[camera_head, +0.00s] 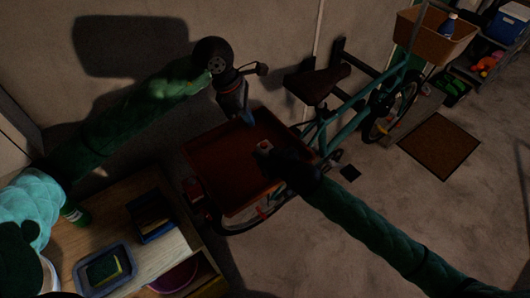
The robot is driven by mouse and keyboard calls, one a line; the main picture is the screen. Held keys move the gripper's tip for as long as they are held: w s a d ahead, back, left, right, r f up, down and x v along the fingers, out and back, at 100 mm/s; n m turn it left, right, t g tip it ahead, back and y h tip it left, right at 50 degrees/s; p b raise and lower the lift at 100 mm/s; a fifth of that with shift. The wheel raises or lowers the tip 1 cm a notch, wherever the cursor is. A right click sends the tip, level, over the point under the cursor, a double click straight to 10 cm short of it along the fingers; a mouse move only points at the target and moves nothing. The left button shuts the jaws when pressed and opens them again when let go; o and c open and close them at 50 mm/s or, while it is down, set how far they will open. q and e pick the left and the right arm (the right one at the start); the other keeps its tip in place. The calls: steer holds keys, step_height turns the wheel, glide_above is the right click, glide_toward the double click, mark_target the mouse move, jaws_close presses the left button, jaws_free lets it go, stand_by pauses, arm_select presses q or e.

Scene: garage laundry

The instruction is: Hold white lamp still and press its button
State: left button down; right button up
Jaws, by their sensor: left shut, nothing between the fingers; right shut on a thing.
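A small pale thing (265,147), probably the white lamp, shows at the tip of my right gripper (268,151) over the dark red tray-like surface (222,165). It is dim and mostly hidden by the gripper, so I cannot make out its button. My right gripper is shut on it, its arm coming from the lower right. My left gripper (248,119) is shut and empty, pointing down above the far part of the red surface. It is a little up and left of the pale thing and looks apart from it.
A teal bicycle (327,122) stands against the wall behind the red surface. A wooden bench (88,228) at lower left holds a blue tray with a sponge (103,268), a dark tray (152,216) and a green bottle (76,214).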

stand_by(0.5)
arm_select(q)
steer(key=n+t+h, duration=0.3)
steer(key=n+h, duration=0.2)
steer(key=n, duration=0.8)
glide_above(260, 148)
steer(key=shift+w+f, duration=0.1)
steer(key=shift+f, duration=3.25)
steer(key=shift+f, duration=0.2)
steer(key=shift+f, duration=0.2)
